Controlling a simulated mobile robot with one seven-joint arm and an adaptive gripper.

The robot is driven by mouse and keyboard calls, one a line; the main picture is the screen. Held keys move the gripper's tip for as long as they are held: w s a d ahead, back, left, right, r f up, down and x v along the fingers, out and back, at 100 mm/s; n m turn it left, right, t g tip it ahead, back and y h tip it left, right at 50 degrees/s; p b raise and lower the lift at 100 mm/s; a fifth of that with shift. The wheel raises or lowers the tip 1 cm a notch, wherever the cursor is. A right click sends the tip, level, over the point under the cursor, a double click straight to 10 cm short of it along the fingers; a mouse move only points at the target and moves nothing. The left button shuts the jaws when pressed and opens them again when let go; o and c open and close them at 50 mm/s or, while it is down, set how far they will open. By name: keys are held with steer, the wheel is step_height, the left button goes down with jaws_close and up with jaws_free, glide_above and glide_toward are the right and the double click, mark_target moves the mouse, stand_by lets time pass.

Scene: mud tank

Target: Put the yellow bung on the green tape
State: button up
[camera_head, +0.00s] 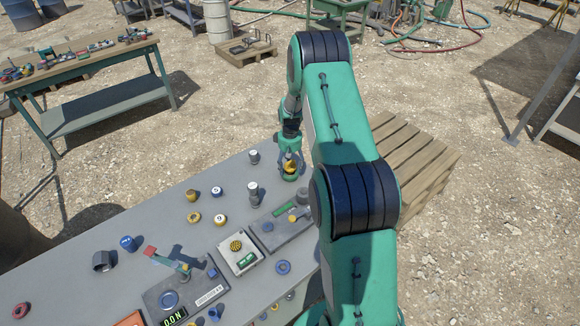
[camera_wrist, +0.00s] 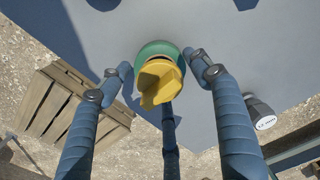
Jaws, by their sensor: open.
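The yellow bung (camera_head: 290,165) sits on top of the green tape (camera_head: 289,178) at the far edge of the grey table. In the wrist view the bung (camera_wrist: 160,82) looks slightly tilted, and part of the green tape (camera_wrist: 154,48) shows behind it. My gripper (camera_head: 290,150) is open just above them. In the wrist view the blue fingers of my gripper (camera_wrist: 160,75) are spread around the bung, with gaps at left and right. The lower finger passes close below the bung; I cannot tell whether it touches.
A grey weight-like cylinder (camera_head: 253,194) and a smaller one (camera_head: 254,157) stand nearby on the table (camera_head: 150,217). A grey plate with parts (camera_head: 283,229) and a yellow-button box (camera_head: 238,252) lie nearer. A wooden pallet (camera_head: 415,165) is on the ground at right.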

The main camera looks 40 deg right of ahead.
mark_target(289, 162)
steer(key=shift+r, duration=0.1)
step_height(289, 162, up, 12)
steer(key=shift+r, duration=0.1)
stand_by(0.6)
stand_by(0.5)
steer(key=s+a+r+t, duration=0.1)
steer(key=s+a+r, duration=0.3)
steer(key=a+r, duration=0.4)
steer(key=s+a+r+t, duration=0.1)
steer(key=s+a+r, duration=0.2)
steer(key=a+r, duration=0.6)
steer(key=s+a+r, duration=0.4)
steer(key=a+r, duration=0.1)
steer(key=r, duration=0.6)
steer(key=s+a+r+t, duration=0.2)
steer(key=s+a+r, duration=0.5)
steer(key=s+a, duration=0.6)
steer(key=s, duration=0.5)
steer(key=s+a+t, duration=0.1)
steer(key=s+a, duration=0.2)
steer(key=s, duration=0.6)
steer(key=shift+t, duration=0.3)
